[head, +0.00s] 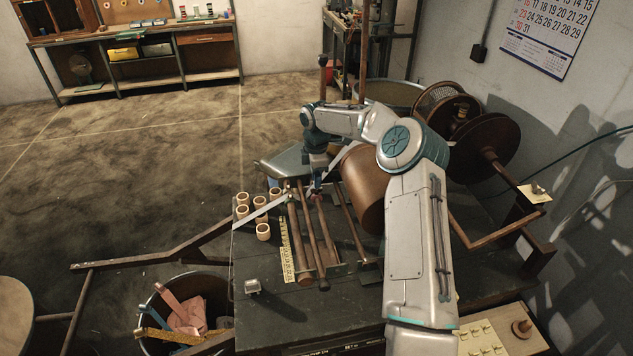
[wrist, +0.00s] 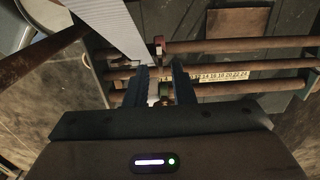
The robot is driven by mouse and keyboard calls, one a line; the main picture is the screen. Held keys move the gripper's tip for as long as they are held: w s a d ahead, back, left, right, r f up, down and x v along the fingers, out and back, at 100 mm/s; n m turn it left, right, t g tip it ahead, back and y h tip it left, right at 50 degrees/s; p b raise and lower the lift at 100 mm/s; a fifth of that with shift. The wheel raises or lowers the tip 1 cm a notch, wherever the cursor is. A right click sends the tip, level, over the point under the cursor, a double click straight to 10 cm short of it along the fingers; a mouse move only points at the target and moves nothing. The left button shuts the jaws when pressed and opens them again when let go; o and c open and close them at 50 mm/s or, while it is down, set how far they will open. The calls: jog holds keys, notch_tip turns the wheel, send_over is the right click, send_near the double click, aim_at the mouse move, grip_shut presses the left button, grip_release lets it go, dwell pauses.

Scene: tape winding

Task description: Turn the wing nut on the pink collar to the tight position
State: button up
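In the wrist view a reddish-pink collar (wrist: 159,46) sits on the upper rod, just beyond my fingertips. Its wing nut is too small and dark to make out, so I cannot tell its position. My gripper (wrist: 165,70) has its two dark fingers apart, pointing toward the rods. A green collar (wrist: 167,90) shows in the gap between the fingers; I cannot tell whether they touch it. In the head view my gripper (head: 317,188) is low over the rods (head: 309,232) of the bench frame, and it hides most of the collars.
A pale tape (head: 262,212) runs slantwise across the frame, also in the wrist view (wrist: 112,28). A yellow number scale (head: 287,250) lies beside the rods. Several wooden cups (head: 263,231) stand left. A large brown roller (head: 362,185) and wooden reels (head: 482,140) are right.

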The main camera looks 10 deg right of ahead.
aim_at(316, 191)
jog(key=shift+f+p, duration=0.35)
jog(key=shift+f, duration=1.4)
grip_shut()
